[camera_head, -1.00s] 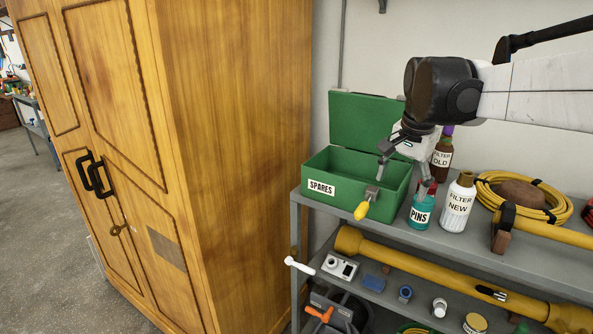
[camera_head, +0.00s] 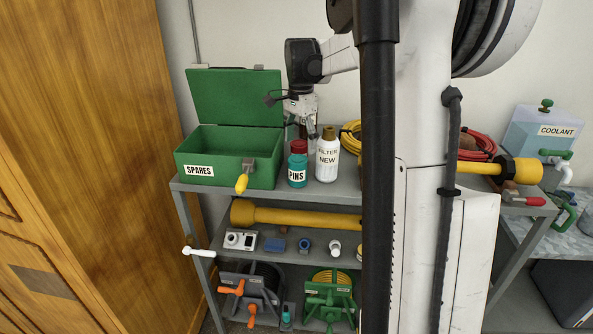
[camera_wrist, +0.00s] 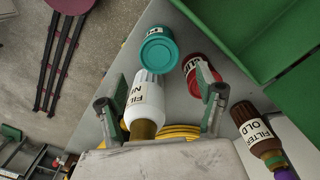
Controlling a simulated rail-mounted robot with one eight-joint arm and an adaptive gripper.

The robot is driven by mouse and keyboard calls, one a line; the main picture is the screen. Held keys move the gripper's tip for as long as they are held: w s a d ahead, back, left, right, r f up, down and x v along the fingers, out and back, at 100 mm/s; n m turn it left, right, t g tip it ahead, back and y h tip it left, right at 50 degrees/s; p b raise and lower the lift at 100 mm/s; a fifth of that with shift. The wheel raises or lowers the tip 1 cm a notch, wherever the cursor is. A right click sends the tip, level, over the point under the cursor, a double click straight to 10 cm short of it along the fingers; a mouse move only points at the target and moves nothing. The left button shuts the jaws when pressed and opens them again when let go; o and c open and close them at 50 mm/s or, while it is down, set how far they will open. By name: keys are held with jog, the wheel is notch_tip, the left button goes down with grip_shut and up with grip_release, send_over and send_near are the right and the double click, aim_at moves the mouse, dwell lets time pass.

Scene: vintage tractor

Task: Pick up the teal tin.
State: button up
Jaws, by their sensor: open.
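The teal tin (camera_head: 297,178), labelled PINS, stands upright on the top shelf between the green box and the white bottle. In the wrist view the teal tin (camera_wrist: 158,50) is beyond my fingertips, near the shelf edge. A red-topped container (camera_head: 298,147) shows just behind it; in the wrist view this red container (camera_wrist: 203,77) is beside it. My gripper (camera_head: 303,128) is above and behind the tin, near the white FILTER NEW bottle (camera_head: 327,160). In the wrist view my gripper (camera_wrist: 159,98) is open, with the white bottle (camera_wrist: 145,100) showing between its fingers.
The open green SPARES box (camera_head: 222,160) stands left of the tin. A brown FILTER OLD bottle (camera_wrist: 261,135) and a yellow hose coil (camera_head: 351,137) are close by. A wooden cabinet (camera_head: 90,110) stands at left. My own arm hides part of the shelf at right.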

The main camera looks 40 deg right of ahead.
aim_at(298, 158)
notch_tip(298, 158, down, 4)
jog(key=shift+r, duration=0.2)
jog(key=shift+a+f+p, duration=0.25)
jog(key=shift+f+p, duration=0.05)
jog(key=shift+f, duration=1)
jog(key=shift+a+f+p, duration=0.2)
jog(key=shift+f+p, duration=0.05)
jog(key=shift+f, duration=1.05)
jog(key=c, duration=1.5)
jog(key=shift+r, duration=0.1)
